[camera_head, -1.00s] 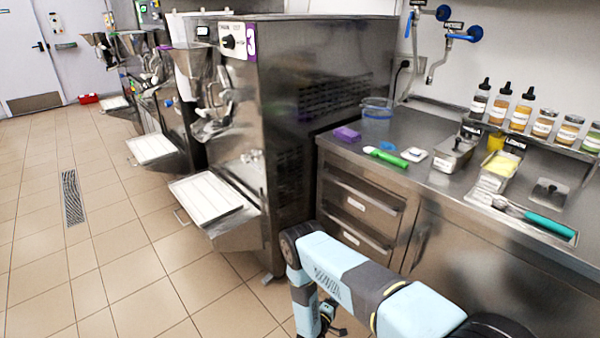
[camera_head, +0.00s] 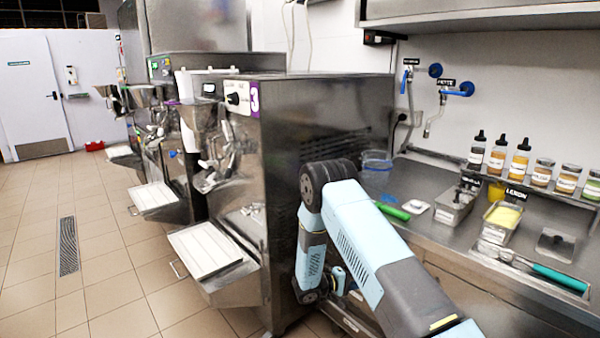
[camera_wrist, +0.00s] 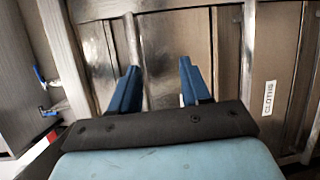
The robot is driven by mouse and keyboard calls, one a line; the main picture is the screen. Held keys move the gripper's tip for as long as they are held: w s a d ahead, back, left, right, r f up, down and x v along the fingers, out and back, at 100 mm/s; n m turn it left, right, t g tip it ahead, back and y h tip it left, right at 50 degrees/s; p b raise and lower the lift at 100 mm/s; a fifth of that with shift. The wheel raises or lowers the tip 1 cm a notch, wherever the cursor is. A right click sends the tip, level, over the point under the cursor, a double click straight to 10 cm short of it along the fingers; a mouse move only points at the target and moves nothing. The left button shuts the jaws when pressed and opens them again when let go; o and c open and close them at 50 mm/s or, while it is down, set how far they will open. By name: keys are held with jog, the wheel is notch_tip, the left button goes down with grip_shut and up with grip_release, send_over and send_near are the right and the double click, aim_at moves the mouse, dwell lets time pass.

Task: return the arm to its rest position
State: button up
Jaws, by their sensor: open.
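My gripper (camera_wrist: 160,88) shows in the wrist view with its two blue fingers apart and nothing between them. It faces the metal drawer fronts of the counter, one bearing a label that reads "CLOTHS" (camera_wrist: 269,98). In the head view my light-blue arm (camera_head: 365,240) is raised and bent, in front of the counter and beside the batch freezer marked 3 (camera_head: 325,130). My gripper's fingers cannot be made out in the head view.
The steel counter (camera_head: 425,180) on the right holds a green-handled tool (camera_head: 392,211), metal containers, bottles and jars. Freezer trays (camera_head: 205,248) jut out at the left. The tiled floor (camera_head: 110,260) on the left is clear.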

jog(key=s+d+r+m+g+y, duration=0.2)
jog(key=s+r, duration=0.3)
jog(key=r, duration=0.5)
jog(key=s+d+r+m+g+y, duration=0.15)
jog(key=s+r, duration=0.25)
jog(key=r, duration=0.7)
jog(key=s+d+r+m+g+y, duration=0.1)
jog(key=s+d+r+g+y, duration=0.3)
jog(key=r, duration=0.6)
jog(key=s+a+r+t+y, duration=0.1)
jog(key=s+r+t+y, duration=0.1)
jog(key=s+r, duration=0.3)
jog(key=s+a+r+t+y, duration=0.2)
jog(key=s+r, duration=0.3)
jog(key=s, duration=0.8)
jog(key=s+a+r+t+y, duration=0.2)
jog(key=s+r+t+y, duration=0.2)
jog(key=s, duration=0.5)
jog(key=shift+a+r+y, duration=0.2)
jog(key=shift+r+y, duration=0.15)
jog(key=shift+r, duration=0.4)
